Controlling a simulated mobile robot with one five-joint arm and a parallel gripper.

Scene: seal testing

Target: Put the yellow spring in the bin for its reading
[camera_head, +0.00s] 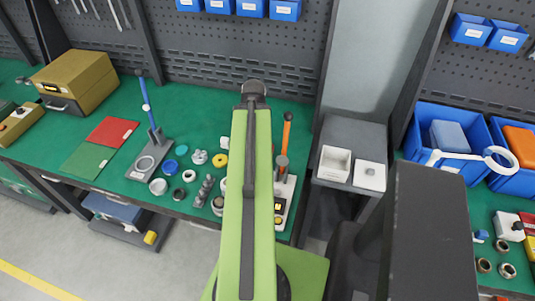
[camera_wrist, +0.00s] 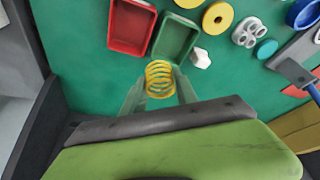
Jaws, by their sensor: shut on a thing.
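A yellow coil spring (camera_wrist: 159,76) is held between the two pale green fingers of my gripper (camera_wrist: 160,86) in the wrist view. The gripper is shut on it. Past the spring are a red bin (camera_wrist: 131,27) and a green bin (camera_wrist: 174,38), side by side on the green table mat. Both look empty. The spring shows close to the near edge of the green bin; its height above the mat is hard to tell. In the head view, my green arm hides the gripper, the spring and these bins.
A yellow ring (camera_wrist: 217,17) and a small white piece (camera_wrist: 201,58) lie right of the green bin. In the head view, a lever press (camera_head: 152,136), several small parts and an orange-handled device (camera_head: 285,140) stand on the bench.

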